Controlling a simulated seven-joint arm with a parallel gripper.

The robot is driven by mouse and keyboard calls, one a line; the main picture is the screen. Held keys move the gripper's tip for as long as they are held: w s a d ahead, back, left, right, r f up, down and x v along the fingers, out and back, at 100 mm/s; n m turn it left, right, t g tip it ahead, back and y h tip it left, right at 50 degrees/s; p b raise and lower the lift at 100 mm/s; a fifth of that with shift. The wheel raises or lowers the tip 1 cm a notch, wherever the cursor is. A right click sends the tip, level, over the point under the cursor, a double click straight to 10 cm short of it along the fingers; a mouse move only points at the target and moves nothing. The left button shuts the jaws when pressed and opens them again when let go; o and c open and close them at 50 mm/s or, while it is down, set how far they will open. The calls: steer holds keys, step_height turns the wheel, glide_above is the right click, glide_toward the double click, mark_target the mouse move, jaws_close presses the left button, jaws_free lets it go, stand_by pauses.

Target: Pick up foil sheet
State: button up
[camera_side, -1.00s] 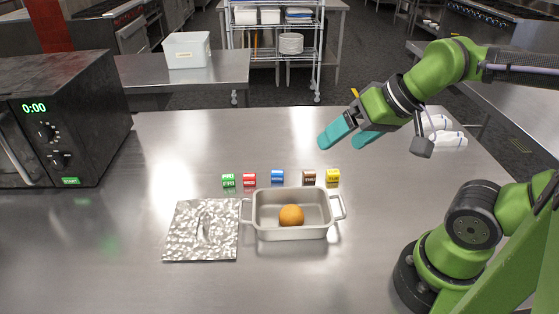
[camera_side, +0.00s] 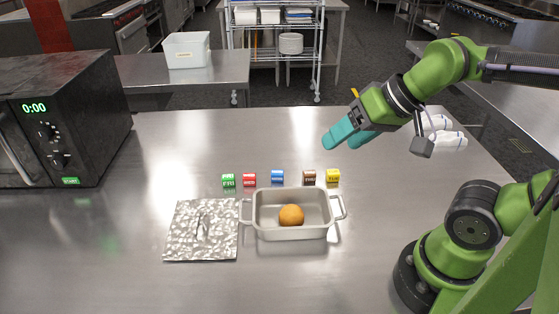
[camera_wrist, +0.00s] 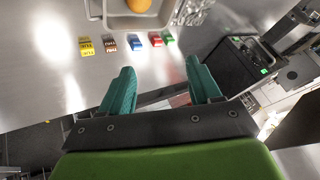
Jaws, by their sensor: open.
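The foil sheet (camera_side: 202,230) lies flat on the steel table, left of the metal pan, with a raised crease in its middle. In the wrist view a small part of the foil (camera_wrist: 196,12) shows at the top edge, beside the pan. My gripper (camera_side: 347,135) is open and empty, raised above the table, right of and behind the foil and well apart from it. In the wrist view the two teal fingers (camera_wrist: 163,88) are spread with nothing between them.
The metal pan (camera_side: 262,228) with side handles holds an orange ball-shaped item (camera_side: 291,215) and stands close to the foil. Several small coloured cubes (camera_side: 277,177) stand in a row behind. A black microwave (camera_side: 70,120) is at left. The table front is clear.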

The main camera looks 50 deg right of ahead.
steer(key=shift+c, duration=1.1)
